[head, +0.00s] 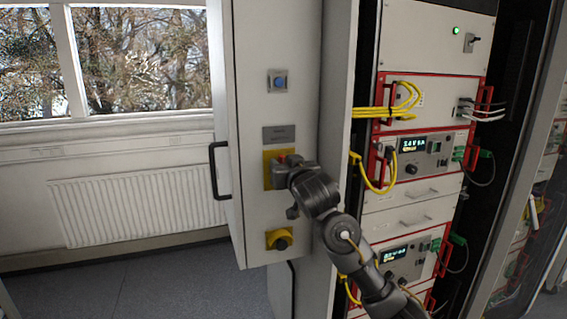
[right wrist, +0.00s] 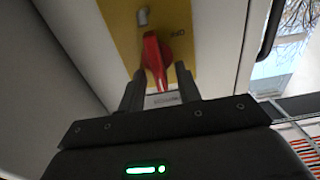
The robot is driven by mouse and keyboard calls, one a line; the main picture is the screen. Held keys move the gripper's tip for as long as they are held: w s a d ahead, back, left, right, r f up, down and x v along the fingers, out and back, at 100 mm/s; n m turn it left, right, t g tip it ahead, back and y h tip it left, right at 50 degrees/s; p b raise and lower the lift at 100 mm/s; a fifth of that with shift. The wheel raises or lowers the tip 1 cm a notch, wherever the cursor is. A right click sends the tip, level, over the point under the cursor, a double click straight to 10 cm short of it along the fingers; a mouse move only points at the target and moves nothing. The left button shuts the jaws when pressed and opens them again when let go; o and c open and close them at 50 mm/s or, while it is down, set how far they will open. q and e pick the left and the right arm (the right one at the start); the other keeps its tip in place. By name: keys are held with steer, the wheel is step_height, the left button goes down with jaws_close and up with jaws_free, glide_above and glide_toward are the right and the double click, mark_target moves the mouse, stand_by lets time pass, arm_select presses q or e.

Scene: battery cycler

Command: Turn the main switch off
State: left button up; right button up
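The main switch is a red handle (right wrist: 154,60) on a yellow plate (right wrist: 180,18), on the cabinet's narrow grey front. In the right wrist view the handle lies roughly along the plate's length, slightly tilted. My right gripper (right wrist: 160,88) is open, with one finger on each side of the handle's near end. Narrow gaps seem to show between fingers and handle; contact is not clear. In the head view the right gripper (head: 281,170) is at the yellow plate (head: 267,180) and hides most of the switch. My left gripper is not in view.
A blue button (head: 279,82) is above the switch and a yellow-backed knob (head: 279,239) below. A black door handle (head: 216,170) juts out at the left. Rack units with yellow cables (head: 385,113) stand right of the panel, behind my right arm. Floor at left is clear.

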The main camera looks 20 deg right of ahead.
steer(key=shift+c, duration=0.2)
jaws_close()
steer(key=shift+n, duration=0.3)
steer(key=shift+a+f+n+b, duration=0.25)
steer(key=shift+n+b, duration=1.1)
steer(key=shift+n, duration=1.5)
steer(key=shift+a+f+n+b, duration=0.3)
steer(key=shift+n+b, duration=1.1)
steer(key=shift+n, duration=1.5)
steer(key=shift+a+f+n+b, duration=0.25)
steer(key=shift+n+b, duration=1.1)
steer(key=shift+n, duration=1.5)
